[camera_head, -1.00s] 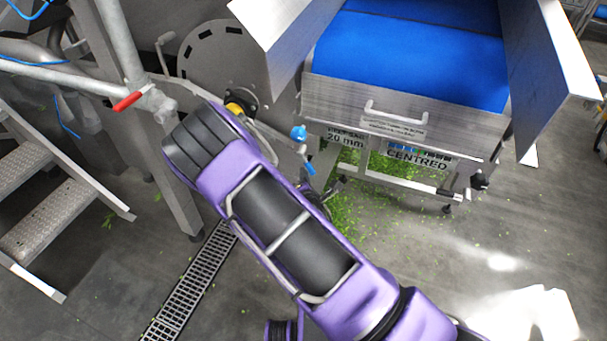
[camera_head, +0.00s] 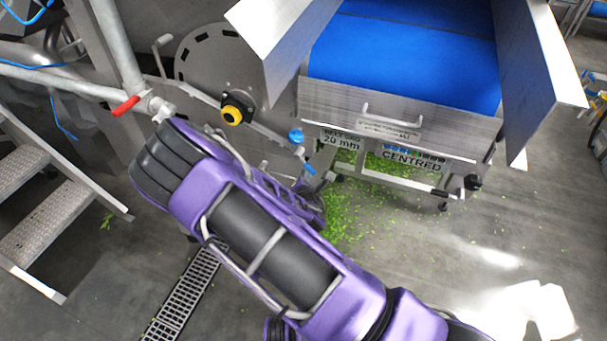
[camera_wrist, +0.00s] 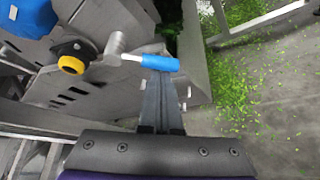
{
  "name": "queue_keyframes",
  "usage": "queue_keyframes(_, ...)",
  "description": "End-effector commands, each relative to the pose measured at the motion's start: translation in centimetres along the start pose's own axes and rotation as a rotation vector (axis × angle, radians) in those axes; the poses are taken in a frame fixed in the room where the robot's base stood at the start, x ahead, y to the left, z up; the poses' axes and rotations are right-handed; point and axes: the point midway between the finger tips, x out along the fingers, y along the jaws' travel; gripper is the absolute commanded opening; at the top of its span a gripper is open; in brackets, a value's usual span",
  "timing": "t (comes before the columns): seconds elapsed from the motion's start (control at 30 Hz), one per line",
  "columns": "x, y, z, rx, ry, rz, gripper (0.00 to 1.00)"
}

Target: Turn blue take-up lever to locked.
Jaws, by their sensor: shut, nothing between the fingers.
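The take-up lever shows in the wrist view as a pale metal hub and rod (camera_wrist: 116,47) with a blue grip (camera_wrist: 160,62) pointing right. In the head view its blue grip (camera_head: 309,169) slants down beside the conveyor's left end. My gripper (camera_wrist: 162,76) is shut and empty. Its fingertips appear at the lower edge of the blue grip, overlapping it in the picture; I cannot tell whether they touch. In the head view my purple arm hides the gripper. No locked marking is readable.
A black-and-yellow knob (camera_head: 232,113) sits left of the lever, also in the wrist view (camera_wrist: 71,64). A blue ball-like part (camera_head: 296,136) is just above the grip. The blue-belt conveyor (camera_head: 405,65) stands right. A railing with a red handle (camera_head: 125,106) and steps are left.

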Motion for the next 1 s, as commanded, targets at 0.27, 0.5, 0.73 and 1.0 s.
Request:
queue_keyframes(0.27,-0.8,0.3,1.4,-0.223,-0.002,-0.125,0.00)
queue_keyframes(0.5,-1.4,0.4,2.4,-0.404,-0.004,-0.233,0.00)
queue_keyframes(0.73,-1.7,0.6,3.1,-0.534,-0.004,-0.311,0.00)
queue_keyframes(1.0,-1.9,0.8,3.4,-0.618,-0.003,-0.362,0.00)
